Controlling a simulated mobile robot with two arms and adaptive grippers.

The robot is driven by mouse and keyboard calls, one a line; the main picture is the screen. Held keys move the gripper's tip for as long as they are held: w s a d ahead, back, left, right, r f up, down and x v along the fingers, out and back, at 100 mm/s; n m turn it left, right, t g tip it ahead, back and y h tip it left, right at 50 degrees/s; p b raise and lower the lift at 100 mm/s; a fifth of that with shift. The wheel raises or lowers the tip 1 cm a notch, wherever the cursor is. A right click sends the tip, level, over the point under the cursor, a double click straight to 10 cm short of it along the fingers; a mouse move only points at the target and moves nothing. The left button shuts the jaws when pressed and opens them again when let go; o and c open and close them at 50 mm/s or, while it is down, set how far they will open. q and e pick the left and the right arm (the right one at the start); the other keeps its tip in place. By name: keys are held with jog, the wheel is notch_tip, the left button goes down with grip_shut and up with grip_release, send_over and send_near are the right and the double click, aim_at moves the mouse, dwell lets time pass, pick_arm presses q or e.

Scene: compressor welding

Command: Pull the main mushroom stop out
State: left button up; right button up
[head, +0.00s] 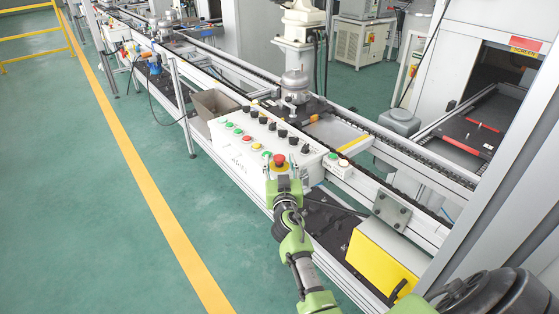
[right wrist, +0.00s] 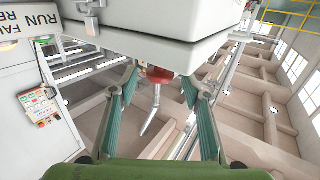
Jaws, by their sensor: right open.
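The main mushroom stop (head: 279,160) is a red button on the near front corner of the white control box (head: 243,160). In the right wrist view the red mushroom stop (right wrist: 160,73) shows just beyond and between my fingertips, partly hidden by the white box edge above it. My right gripper (head: 284,181) is open, right in front of the stop in the head view. In the wrist view its two green fingers (right wrist: 160,86) stand apart on either side of the stop. I cannot tell whether they touch it.
Several black knobs and coloured buttons (head: 238,131) sit on the box top. A small button box (head: 337,166) is to the right on the conveyor rail. A yellow block (head: 380,262) stands at lower right. The green floor (head: 95,220) at left is clear.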

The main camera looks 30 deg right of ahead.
jog(key=v, duration=0.6)
jog(key=shift+s+a, duration=0.1)
dwell(0.5)
